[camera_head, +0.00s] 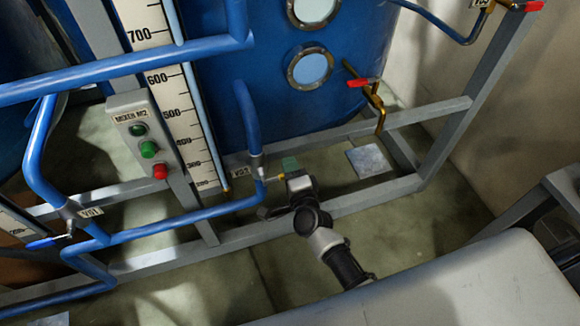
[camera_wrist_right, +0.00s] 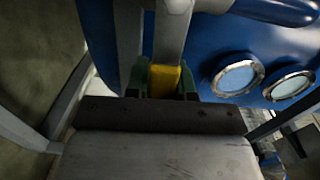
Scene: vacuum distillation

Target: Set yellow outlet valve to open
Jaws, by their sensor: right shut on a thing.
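The yellow outlet valve handle (camera_wrist_right: 165,78) sits between the green fingers of my right gripper (camera_wrist_right: 164,84) in the right wrist view, and the fingers are shut on it. In the head view my right gripper (camera_head: 285,176) is at the low blue pipe beside a small tag, at the frame's lower beam. Only a small yellow tip (camera_head: 280,176) of the handle shows there. The valve body is mostly hidden, so I cannot tell its setting. My left gripper is out of view.
A large blue tank (camera_head: 270,100) with round windows stands behind the grey frame (camera_head: 345,204). A control box (camera_head: 143,140) with buttons is at left. Blue pipes (camera_head: 190,219) run low across the left. A red-handled valve (camera_head: 364,82) is at right.

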